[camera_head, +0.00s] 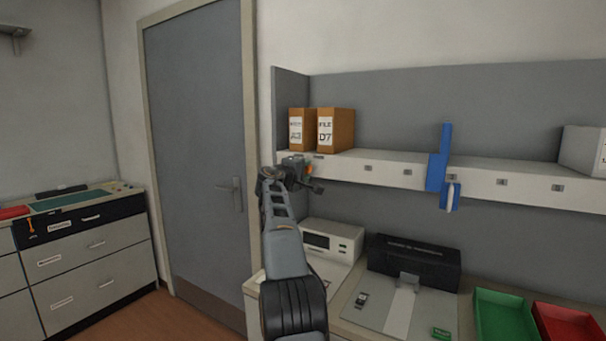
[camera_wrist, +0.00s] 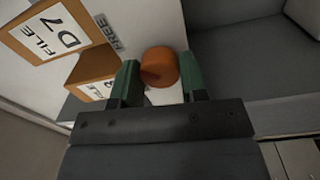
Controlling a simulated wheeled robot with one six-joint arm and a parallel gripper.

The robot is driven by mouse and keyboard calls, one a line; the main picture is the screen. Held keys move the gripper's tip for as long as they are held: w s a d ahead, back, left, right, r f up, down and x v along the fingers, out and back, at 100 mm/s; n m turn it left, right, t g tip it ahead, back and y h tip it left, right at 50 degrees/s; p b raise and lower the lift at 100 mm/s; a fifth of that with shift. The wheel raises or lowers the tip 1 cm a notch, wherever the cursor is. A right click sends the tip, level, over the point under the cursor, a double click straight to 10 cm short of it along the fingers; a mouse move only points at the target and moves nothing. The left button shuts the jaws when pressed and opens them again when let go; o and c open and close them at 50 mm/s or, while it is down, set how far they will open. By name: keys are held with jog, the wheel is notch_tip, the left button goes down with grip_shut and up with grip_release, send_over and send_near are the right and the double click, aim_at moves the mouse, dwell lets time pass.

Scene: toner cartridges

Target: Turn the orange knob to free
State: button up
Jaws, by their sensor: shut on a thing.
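The orange knob (camera_wrist: 160,66) is round and sits between the two green-padded fingers of my gripper (camera_wrist: 160,72) in the wrist view. The fingers are shut on its sides. A FREE label (camera_wrist: 108,32) is on the white surface up and left of the knob. In the head view my gripper (camera_head: 310,179) is at the left end of the white shelf's front edge, and a small bit of the orange knob (camera_head: 309,168) shows there. I cannot tell the knob's exact turn angle.
Two orange file boxes, A3 and D7 (camera_head: 337,130), stand on the shelf (camera_head: 402,175) just above my gripper. Below are a white device (camera_head: 330,240), a black toner unit (camera_head: 414,260) and green and red trays (camera_head: 508,315).

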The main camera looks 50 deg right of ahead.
jog(key=shift+m, duration=0.3)
dwell(0.4)
jog(key=o, duration=0.9)
jog(key=b+v, duration=0.6)
jog(key=v, duration=0.7)
jog(key=shift+s+a, duration=0.15)
jog(key=shift+a, duration=0.25)
